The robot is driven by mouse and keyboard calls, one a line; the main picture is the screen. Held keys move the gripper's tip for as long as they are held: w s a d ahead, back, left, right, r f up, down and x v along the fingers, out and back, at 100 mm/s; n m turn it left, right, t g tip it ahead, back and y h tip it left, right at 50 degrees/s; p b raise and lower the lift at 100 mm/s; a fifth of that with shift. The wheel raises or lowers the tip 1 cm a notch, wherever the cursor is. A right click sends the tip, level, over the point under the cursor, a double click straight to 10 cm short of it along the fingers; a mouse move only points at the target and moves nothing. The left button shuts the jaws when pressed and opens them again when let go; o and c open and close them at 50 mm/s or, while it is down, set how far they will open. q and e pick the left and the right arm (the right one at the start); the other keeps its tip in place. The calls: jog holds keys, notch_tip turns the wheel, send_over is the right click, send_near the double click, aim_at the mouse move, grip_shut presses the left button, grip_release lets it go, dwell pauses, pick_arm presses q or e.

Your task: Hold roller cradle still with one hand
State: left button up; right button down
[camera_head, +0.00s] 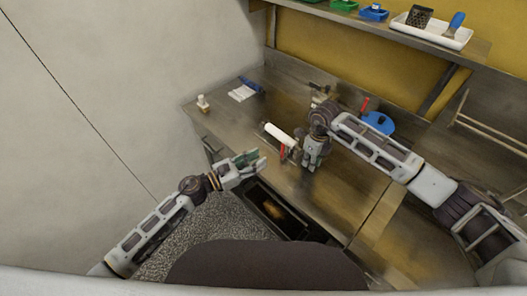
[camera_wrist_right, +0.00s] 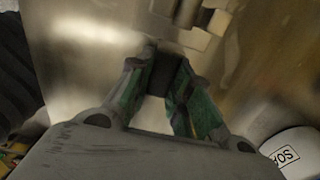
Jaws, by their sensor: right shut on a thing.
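A white roller (camera_head: 279,134) lies on the steel table, with a red upright piece (camera_head: 283,152) by its near end. The cradle around it is small and partly hidden by my right gripper. My right gripper (camera_head: 312,163) points down at the table just right of the roller. In the right wrist view its fingertips are shut on a dark block (camera_wrist_right: 164,73), which looks like part of the roller cradle; the join is not clear. My left gripper (camera_head: 256,160) is open and empty, left of the roller near the table's front edge.
A small pale bottle (camera_head: 203,103) and a white cloth (camera_head: 241,93) with a blue tool stand at the back left. A blue round thing (camera_head: 379,122) lies behind my right arm. A dark open bin (camera_head: 272,209) sits below the front edge. A shelf (camera_head: 400,34) overhangs the back.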

jog(key=c, duration=1.2)
grip_release()
jog(key=shift+r, duration=0.1)
notch_tip(320, 180, up, 12)
